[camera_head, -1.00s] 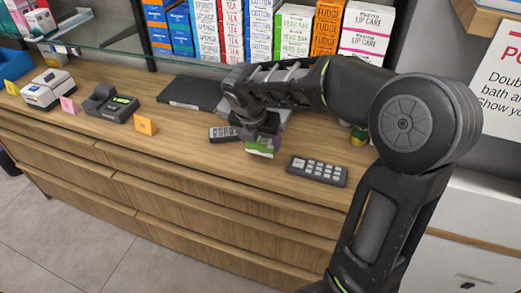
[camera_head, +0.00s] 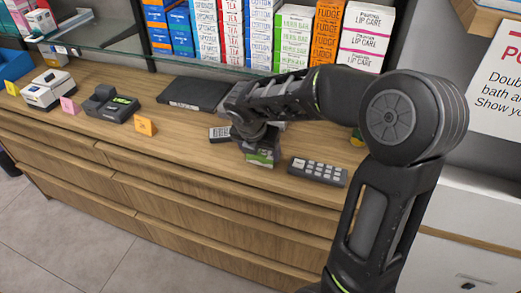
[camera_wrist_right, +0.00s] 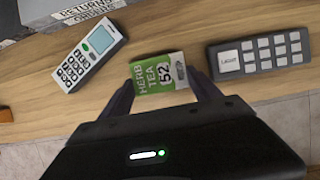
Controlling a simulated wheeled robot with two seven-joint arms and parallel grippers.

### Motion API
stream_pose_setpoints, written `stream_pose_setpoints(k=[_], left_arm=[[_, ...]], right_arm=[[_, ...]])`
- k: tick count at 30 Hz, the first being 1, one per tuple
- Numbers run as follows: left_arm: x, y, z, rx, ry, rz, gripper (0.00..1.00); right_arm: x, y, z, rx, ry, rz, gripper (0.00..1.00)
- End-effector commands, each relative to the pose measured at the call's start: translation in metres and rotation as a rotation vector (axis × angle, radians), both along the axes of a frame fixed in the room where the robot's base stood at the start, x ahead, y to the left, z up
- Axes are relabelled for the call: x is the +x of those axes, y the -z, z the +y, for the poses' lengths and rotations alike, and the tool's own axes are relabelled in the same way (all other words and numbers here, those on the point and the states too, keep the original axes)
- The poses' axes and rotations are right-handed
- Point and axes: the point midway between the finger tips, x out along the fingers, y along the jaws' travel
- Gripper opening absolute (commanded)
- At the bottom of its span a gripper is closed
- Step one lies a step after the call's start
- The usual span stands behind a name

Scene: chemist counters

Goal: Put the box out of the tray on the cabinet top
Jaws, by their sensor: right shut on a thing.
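The box, a small green and white carton reading "HERB TEA 52" (camera_wrist_right: 157,73), is between the fingers of my right gripper (camera_wrist_right: 163,92). It also shows in the head view below the gripper (camera_head: 262,158), at the cabinet top (camera_head: 205,147). My right gripper is shut on it. I cannot tell whether its underside touches the wood. The dark tray (camera_wrist_right: 42,10), with a white "RETURNS" label, shows partly at the top left of the wrist view, apart from the box. My left gripper is not in view.
A light handset (camera_wrist_right: 90,53) lies left of the box and a dark keypad (camera_head: 317,171) lies to its right. The cabinet's front edge is close.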

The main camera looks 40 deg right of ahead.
Motion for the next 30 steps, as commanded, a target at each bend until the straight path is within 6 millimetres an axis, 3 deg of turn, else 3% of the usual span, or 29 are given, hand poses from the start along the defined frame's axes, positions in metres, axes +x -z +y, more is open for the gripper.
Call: stream_pose_setpoints(k=[9, 20, 26, 30], left_arm=[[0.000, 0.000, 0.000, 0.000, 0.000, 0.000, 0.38], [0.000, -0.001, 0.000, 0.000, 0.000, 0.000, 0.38], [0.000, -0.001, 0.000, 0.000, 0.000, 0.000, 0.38], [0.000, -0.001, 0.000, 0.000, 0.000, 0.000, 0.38]], right_arm=[[0.000, 0.001, 0.000, 0.000, 0.000, 0.000, 0.94], [0.000, -0.005, 0.001, 0.000, 0.000, -0.001, 0.94], [-0.006, -0.031, 0.009, -0.001, -0.001, -0.004, 0.94], [-0.012, -0.058, 0.019, 0.000, -0.001, -0.006, 0.94]])
